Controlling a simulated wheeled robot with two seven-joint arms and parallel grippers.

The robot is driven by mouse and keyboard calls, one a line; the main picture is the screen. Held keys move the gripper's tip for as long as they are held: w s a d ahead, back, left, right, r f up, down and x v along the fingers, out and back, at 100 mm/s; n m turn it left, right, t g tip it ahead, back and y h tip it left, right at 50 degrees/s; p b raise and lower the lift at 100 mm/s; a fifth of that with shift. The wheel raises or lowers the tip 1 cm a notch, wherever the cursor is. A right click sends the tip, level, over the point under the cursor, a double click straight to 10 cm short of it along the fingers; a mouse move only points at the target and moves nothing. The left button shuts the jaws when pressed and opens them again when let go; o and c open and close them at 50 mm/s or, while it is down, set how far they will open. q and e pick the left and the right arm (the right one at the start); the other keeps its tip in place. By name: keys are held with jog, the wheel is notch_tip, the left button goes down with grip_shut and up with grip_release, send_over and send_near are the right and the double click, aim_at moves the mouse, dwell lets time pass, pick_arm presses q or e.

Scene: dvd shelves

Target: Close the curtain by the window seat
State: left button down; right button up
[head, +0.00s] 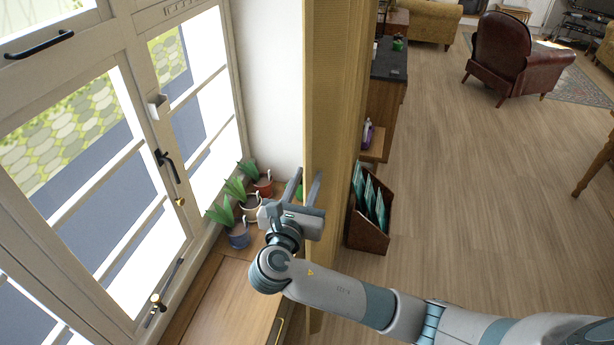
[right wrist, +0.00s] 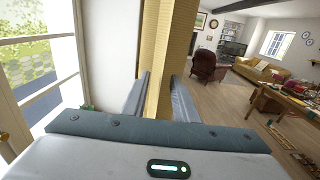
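The curtain (head: 335,90) is a tall mustard-yellow panel hanging bunched beside the window wall, at the right end of the window seat (head: 225,290). My right gripper (head: 307,180) is at the curtain's near edge, fingers pointing towards it. In the right wrist view the curtain (right wrist: 160,60) shows between the two spread fingers (right wrist: 158,95), one on each side of its edge. The gripper looks open; whether a finger touches the cloth I cannot tell. My left gripper is not in view.
Several potted plants (head: 240,235) stand on the sill left of my gripper. The window (head: 100,170) has handles jutting inward. A wooden magazine holder (head: 368,235) and a dark-topped cabinet (head: 388,65) stand right of the curtain. Open floor (head: 470,180) lies further right, with a leather armchair (head: 505,50).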

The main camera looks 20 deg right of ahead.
grip_shut()
dwell(1.5)
